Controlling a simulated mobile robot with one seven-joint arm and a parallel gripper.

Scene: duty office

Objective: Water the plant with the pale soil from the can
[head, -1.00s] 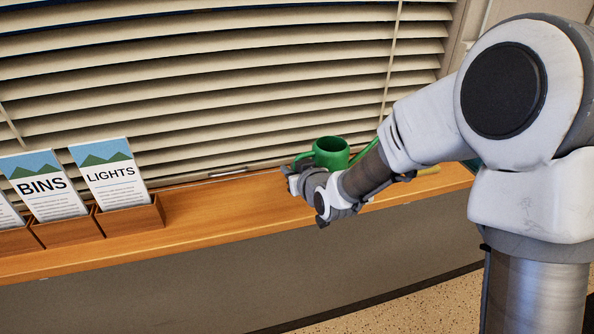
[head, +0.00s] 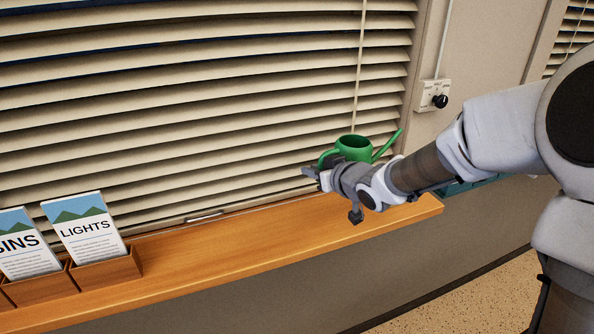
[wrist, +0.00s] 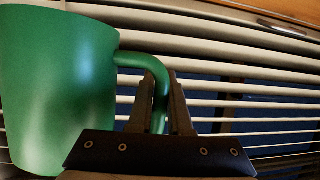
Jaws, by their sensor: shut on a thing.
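The green watering can (head: 354,147) is held above the right part of the wooden sill, near the blinds. Its spout points up and to the right in the head view. My gripper (head: 318,175) is shut on the can's handle. In the wrist view, the can's body (wrist: 55,85) fills the left side, and the handle runs down between the two fingers of my gripper (wrist: 160,95). The can looks about upright in the head view. No plant or pale soil shows in either view.
The wooden sill (head: 270,230) is clear between the leaflet holders (head: 105,270) at left and its right end. Slatted blinds (head: 200,100) stand close behind the can. A wall switch plate with a black knob (head: 439,101) is at right.

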